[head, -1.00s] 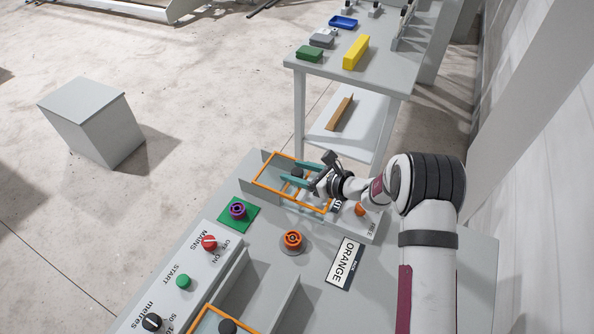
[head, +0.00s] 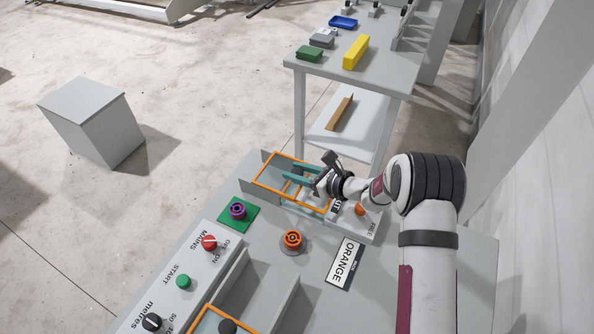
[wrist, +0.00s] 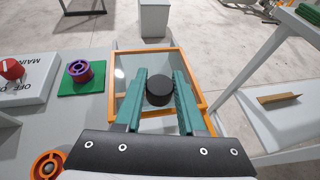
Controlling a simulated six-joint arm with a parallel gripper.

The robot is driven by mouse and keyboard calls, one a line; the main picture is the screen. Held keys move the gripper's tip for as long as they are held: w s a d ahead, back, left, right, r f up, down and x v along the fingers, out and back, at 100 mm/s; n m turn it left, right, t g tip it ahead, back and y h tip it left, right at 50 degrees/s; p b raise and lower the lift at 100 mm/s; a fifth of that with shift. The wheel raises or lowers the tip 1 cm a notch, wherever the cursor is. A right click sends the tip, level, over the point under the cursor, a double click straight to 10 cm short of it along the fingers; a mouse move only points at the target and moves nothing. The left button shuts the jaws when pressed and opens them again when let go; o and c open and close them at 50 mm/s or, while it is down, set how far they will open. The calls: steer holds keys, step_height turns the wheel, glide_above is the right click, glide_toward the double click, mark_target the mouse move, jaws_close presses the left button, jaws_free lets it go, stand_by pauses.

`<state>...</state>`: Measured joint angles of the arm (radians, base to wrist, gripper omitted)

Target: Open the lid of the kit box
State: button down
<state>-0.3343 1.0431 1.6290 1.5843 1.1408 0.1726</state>
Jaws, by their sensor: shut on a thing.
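The kit box lid is a clear panel in an orange frame (head: 276,154), lying across low grey walls on the table in the head view. It also shows in the wrist view, where its frame (wrist: 205,97) looks flat and shut. A round black knob (wrist: 158,92) stands on the panel. My gripper (head: 286,172) has teal fingers, which also show in the wrist view (wrist: 159,82), one on each side of the knob, and it is shut on it. In the head view I cannot make out the knob. A label beside the box is partly hidden by my arm.
A purple spool (head: 238,210) on a green pad and an orange spool (head: 292,240) stand nearby. A control panel (head: 196,262) with a red switch is at the lower left. A second orange frame (head: 240,321) is at the bottom. Open floor lies left.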

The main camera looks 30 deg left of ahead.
mark_target(283, 166)
stand_by(0.6)
steer(key=a, duration=0.4)
steer(key=shift+a, duration=0.1)
steer(key=c, duration=0.5)
jaws_free()
steer(key=v, duration=1.5)
steer(key=shift+d, duration=0.45)
